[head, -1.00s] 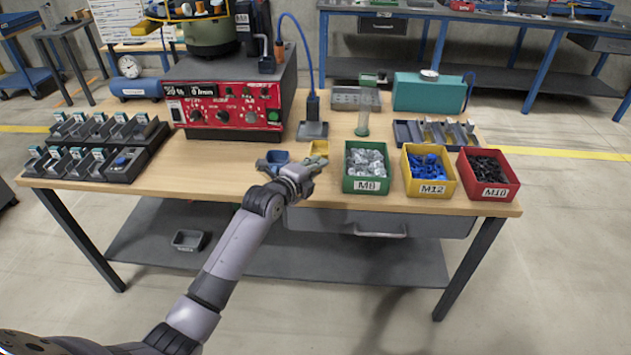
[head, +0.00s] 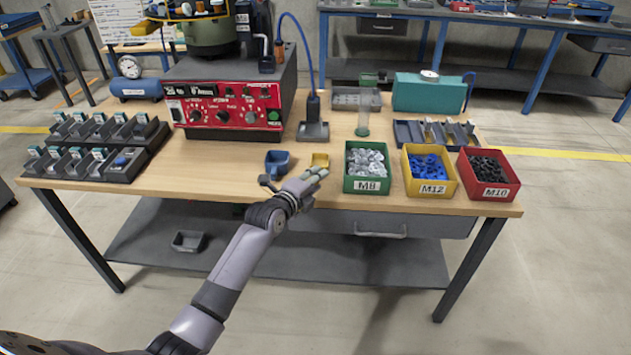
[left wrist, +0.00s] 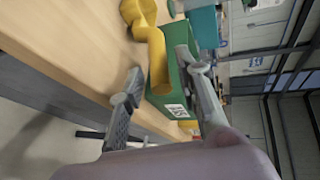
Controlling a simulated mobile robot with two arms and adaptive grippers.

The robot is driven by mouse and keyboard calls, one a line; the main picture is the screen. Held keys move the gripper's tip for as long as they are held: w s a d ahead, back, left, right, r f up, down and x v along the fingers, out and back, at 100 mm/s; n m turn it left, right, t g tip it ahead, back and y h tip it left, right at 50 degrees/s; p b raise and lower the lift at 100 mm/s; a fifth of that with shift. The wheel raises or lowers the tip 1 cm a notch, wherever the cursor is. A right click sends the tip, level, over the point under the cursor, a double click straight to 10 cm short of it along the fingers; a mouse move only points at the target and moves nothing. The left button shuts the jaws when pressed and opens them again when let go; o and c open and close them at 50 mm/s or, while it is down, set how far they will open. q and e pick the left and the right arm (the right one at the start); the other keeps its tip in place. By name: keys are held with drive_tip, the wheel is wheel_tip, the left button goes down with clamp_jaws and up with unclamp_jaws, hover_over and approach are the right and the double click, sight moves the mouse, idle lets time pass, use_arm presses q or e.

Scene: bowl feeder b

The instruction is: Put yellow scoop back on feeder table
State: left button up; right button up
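The yellow scoop (head: 319,160) lies on the feeder table (head: 220,165), near its front edge and left of the green M8 bin. In the left wrist view the scoop's handle (left wrist: 158,65) points toward my left gripper (left wrist: 158,62). The two fingers are spread, one on each side of the handle, with visible gaps. In the head view my left gripper (head: 314,178) is just in front of the scoop at the table's front edge and hides part of its handle. My right gripper is not in view.
A blue scoop (head: 277,161) lies just left of the yellow one. The green M8 bin (head: 367,186), yellow M12 bin (head: 432,189) and red M10 bin (head: 490,193) stand along the front right. A red control box (head: 225,113) stands behind.

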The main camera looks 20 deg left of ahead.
use_arm(q)
drive_tip(key=shift+r, duration=0.1)
drive_tip(key=shift+s, duration=0.15)
drive_tip(key=v, duration=1.1)
drive_tip(key=shift+s+a+r+p, duration=0.1)
drive_tip(key=shift+s+p, duration=0.25)
drive_tip(key=s+a+f+n+g+y, duration=0.1)
drive_tip(key=s+f+n+g, duration=0.35)
drive_tip(key=f, duration=1.35)
drive_tip(key=s+a+f+n+g+y, duration=0.15)
drive_tip(key=s+f+n, duration=0.35)
drive_tip(key=s+f, duration=0.85)
drive_tip(key=s+d+f+n+g, duration=0.1)
drive_tip(key=s+f+n+g, duration=0.1)
drive_tip(key=s+f, duration=0.5)
drive_tip(key=s+d+f+n+g, duration=0.2)
drive_tip(key=s+f, duration=0.6)
drive_tip(key=s, duration=0.6)
drive_tip(key=s+d+f+n+g, duration=0.2)
drive_tip(key=s+f+n+g, duration=0.1)
drive_tip(key=s+f, duration=0.5)
drive_tip(key=shift+s+d+n+g+h, duration=0.15)
drive_tip(key=shift+s+n, duration=0.3)
drive_tip(key=shift+s, duration=0.35)
drive_tip(key=shift+s+d+n+g+h, duration=0.15)
drive_tip(key=shift+s+n, duration=0.25)
drive_tip(key=shift+s, duration=0.35)
